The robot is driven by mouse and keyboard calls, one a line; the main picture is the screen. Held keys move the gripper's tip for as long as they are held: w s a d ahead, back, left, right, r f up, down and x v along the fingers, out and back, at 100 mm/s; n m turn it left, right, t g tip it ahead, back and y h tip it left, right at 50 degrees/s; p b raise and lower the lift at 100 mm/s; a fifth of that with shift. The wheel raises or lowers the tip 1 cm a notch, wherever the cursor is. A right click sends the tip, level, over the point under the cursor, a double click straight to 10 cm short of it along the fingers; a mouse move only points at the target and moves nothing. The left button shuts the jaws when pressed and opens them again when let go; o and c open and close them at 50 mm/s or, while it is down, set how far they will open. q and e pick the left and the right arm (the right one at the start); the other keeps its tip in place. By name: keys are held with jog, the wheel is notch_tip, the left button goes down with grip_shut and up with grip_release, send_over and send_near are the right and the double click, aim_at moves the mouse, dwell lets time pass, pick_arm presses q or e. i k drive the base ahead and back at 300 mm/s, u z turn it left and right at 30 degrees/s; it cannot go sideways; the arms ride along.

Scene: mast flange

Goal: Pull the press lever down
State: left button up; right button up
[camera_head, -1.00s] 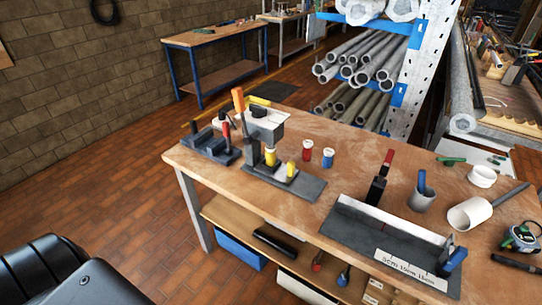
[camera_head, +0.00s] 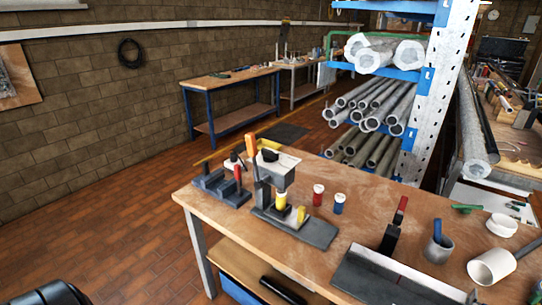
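The press (camera_head: 275,178) stands on a dark base plate (camera_head: 318,233) near the left end of the wooden workbench. Its orange lever handle (camera_head: 251,146) points up at the left side of the pale press head. A yellow cylindrical part (camera_head: 281,201) is below the head, and another yellow piece (camera_head: 301,214) stands to its right on the base. Neither of my grippers shows in this view, and nothing touches the lever.
A dark fixture with a red handle (camera_head: 237,174) stands left of the press. Red (camera_head: 318,195) and blue (camera_head: 339,204) containers stand to its right. A pipe rack (camera_head: 432,90) rises behind.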

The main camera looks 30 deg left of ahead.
aim_at(250, 138)
jog(key=z, duration=0.05)
jog(key=k, duration=1.15)
jog(key=u, duration=0.85)
jog(key=i, duration=1.35)
jog(key=z, duration=0.95)
